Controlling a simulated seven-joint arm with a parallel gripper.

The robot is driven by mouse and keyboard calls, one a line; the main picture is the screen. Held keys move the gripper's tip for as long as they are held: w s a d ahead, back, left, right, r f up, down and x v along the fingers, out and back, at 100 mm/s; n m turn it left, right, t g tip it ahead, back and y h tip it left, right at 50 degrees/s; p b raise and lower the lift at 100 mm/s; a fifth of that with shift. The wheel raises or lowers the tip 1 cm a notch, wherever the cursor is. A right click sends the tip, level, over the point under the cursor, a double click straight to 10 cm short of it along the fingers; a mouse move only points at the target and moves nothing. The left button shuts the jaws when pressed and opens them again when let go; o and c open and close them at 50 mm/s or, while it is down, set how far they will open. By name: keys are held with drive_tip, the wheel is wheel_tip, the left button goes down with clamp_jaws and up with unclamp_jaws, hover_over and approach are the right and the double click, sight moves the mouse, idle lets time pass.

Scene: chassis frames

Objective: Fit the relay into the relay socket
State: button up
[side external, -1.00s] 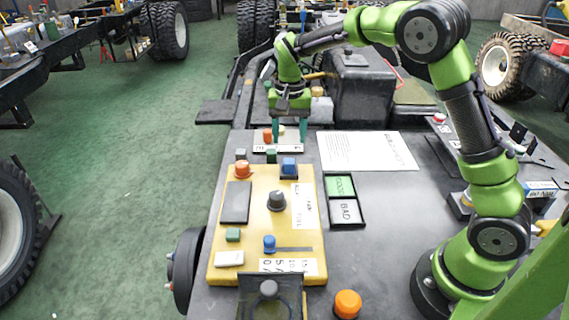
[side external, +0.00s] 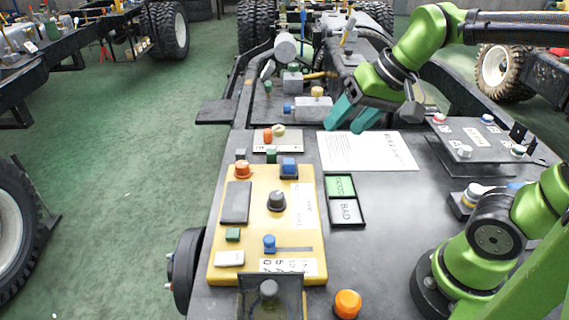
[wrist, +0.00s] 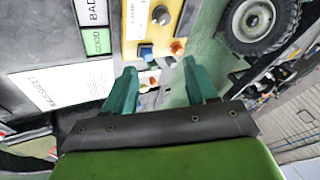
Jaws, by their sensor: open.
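No part carries a readable relay label, so I cannot tell for certain which is the relay or its socket. A blue block (side external: 289,165) sits on a dark square base at the yellow panel's (side external: 300,240) far right corner; it also shows in the wrist view (wrist: 146,53). A green block (side external: 271,156) and a grey block (side external: 241,154) stand by the panel's far edge. My gripper (side external: 347,124) is open and empty, tilted above the far end of the white sheet.
A small plate with orange and cream pegs (side external: 268,146) lies beyond the panel. The white sheet (side external: 368,150) and the GOOD/BAD tray (side external: 342,226) lie to its right. An orange knob (side external: 347,303) stands at the near edge. A raised box (side external: 480,140) stands far right.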

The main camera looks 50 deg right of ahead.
drive_tip(key=shift+n+t, duration=0.5)
drive_tip(key=shift+t, duration=0.3)
drive_tip(key=s, duration=0.1)
drive_tip(key=s+f, duration=0.1)
drive_tip(key=s, duration=0.2)
drive_tip(key=shift+s+a+f, duration=0.4)
